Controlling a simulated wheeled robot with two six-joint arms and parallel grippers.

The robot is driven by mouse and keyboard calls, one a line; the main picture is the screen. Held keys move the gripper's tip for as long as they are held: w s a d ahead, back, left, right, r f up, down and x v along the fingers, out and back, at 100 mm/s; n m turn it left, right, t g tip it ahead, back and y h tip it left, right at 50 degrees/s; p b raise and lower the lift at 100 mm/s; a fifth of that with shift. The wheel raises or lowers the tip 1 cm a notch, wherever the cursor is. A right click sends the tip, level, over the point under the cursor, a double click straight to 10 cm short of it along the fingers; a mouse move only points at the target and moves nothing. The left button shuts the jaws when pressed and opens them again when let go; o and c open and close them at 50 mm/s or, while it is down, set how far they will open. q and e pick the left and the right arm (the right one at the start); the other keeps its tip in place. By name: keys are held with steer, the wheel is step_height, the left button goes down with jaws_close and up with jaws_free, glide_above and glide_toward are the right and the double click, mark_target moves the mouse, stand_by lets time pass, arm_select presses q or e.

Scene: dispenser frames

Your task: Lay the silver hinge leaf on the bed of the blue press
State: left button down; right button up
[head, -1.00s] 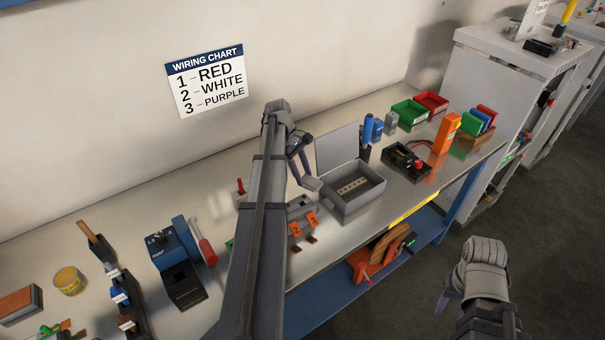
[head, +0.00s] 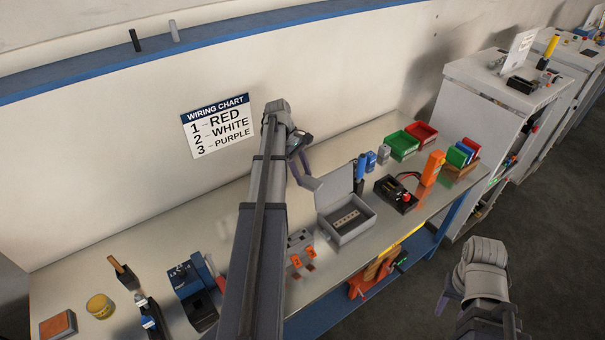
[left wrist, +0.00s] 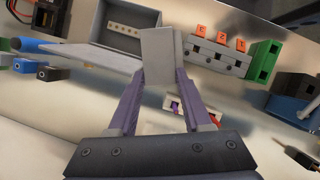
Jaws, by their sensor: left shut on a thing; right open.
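The silver hinge leaf (left wrist: 157,52) is a flat pale grey plate standing up between the purple fingers of my left gripper (left wrist: 157,80) in the left wrist view. In the head view my left gripper (head: 306,182) is above the bench, near the open grey box, and the leaf is hard to make out there. The blue press (head: 187,280) stands on the bench left of my arm, its dark bed (head: 204,318) facing the front edge. Its blue part also shows at the right of the left wrist view (left wrist: 290,107). My right gripper (head: 447,298) is open and empty, over the floor.
The open grey box (head: 350,232) and an orange-tagged grey block (head: 300,241) are on the bench near my left arm. A yellow tin (head: 100,306) and a dark rack (head: 152,318) stand left of the press. Green and red bins (head: 402,144) are farther right.

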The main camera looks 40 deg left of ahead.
mark_target(308, 180)
arm_select(q)
step_height(308, 180, up, 4)
steer(key=shift+f+p, duration=0.15)
steer(key=shift+p, duration=1)
step_height(308, 180, down, 16)
steer(key=b, duration=1.6)
arm_select(e)
step_height(308, 180, down, 12)
arm_select(q)
steer(key=shift+d, duration=0.1)
